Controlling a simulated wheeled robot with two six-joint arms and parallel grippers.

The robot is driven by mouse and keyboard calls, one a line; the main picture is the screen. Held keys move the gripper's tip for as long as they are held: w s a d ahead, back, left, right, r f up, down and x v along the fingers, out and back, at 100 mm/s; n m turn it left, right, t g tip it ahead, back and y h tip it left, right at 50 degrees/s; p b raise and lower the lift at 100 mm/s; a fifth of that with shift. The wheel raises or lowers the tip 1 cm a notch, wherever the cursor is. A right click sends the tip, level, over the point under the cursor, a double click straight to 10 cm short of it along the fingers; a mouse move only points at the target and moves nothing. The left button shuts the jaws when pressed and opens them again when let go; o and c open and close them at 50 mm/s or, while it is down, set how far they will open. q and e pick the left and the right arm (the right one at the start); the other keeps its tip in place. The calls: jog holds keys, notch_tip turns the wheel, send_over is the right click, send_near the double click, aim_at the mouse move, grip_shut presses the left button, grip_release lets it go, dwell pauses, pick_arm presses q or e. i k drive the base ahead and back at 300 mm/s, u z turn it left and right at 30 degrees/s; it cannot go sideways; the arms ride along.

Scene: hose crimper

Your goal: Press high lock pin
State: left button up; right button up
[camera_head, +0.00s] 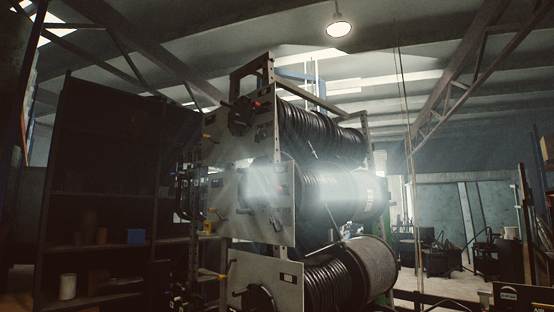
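A tall hose reel rack (268,72) stands in the middle of the head view, with three hose reels stacked one above another. The top reel (318,130) holds dark hose behind a pale upper side plate (262,140). A dark hub or mechanism with a small red part (257,105) sits on that upper plate. A small yellow part (210,119) shows at the plate's left edge. I cannot tell for certain which small part is the high lock pin. Neither of my grippers is in view.
A middle reel (345,195) and a lower reel (335,275) sit below, with side plates (268,200) and protruding handles. A dark shelf (70,190) with boxes stands at left. A lit lamp (339,27) hangs above. Equipment (440,255) stands at right on open floor.

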aim_at(276, 189)
jog(key=k, duration=0.65)
jog(key=u, duration=0.4)
jog(key=i, duration=1.55)
jog(key=z, duration=0.15)
